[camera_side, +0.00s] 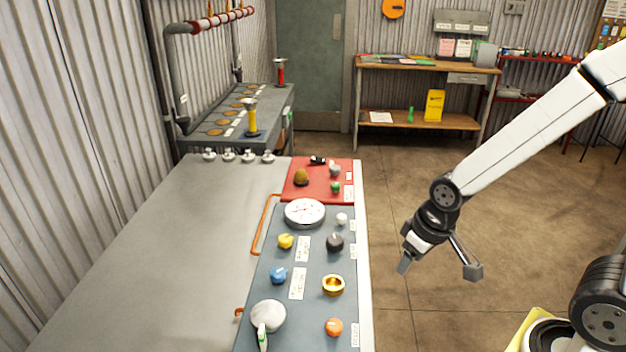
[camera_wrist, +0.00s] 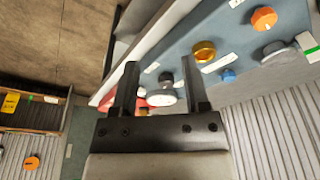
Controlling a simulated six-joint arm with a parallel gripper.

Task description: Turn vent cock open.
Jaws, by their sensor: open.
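A grey panel (camera_side: 307,259) lies along the bench's right edge. It carries a yellow knob (camera_side: 286,241), a blue knob (camera_side: 278,275), a black knob (camera_side: 335,242), a white knob (camera_side: 341,218), a brass ring (camera_side: 333,285) and an orange knob (camera_side: 334,326). A round grey fitting (camera_side: 268,315) with a green-tipped lever sits at the near end. The labels are too small to read, so I cannot tell which is the vent cock. My gripper (camera_side: 438,264) is open and empty, right of the bench. In the wrist view my gripper (camera_wrist: 159,66) frames the black knob (camera_wrist: 166,78) at a distance.
A white dial gauge (camera_side: 305,213) sits at the panel's far end, beyond it a red panel (camera_side: 318,181) with small knobs. The bench top (camera_side: 165,250) left of the panel is clear.

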